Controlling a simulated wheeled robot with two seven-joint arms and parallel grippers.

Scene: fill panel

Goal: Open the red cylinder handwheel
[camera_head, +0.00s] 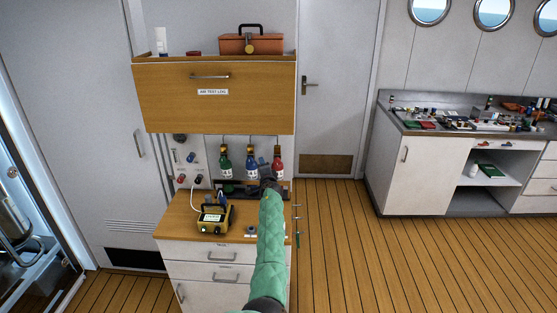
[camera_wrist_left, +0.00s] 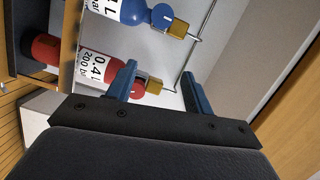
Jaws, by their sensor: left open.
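The red cylinder (camera_head: 277,163) stands upright at the right end of a row of three on the panel. In the left wrist view, the red cylinder (camera_wrist_left: 42,50) lies sideways, with its red handwheel (camera_wrist_left: 138,89) and brass valve (camera_wrist_left: 154,86) showing between my fingers. My left gripper (camera_head: 264,164) is in front of the panel, between the blue and red cylinders as seen from the head. In the left wrist view, my left gripper (camera_wrist_left: 159,72) is open and empty. I cannot tell whether a finger touches the handwheel. My right gripper is not in view.
The blue cylinder (camera_head: 251,160) and green cylinder (camera_head: 224,161) stand to the left of the red one. Thin pipes run above them. A yellow device (camera_head: 212,217) sits on the wooden cabinet top. A wooden flap (camera_head: 220,105) overhangs the panel. Floor at right is clear.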

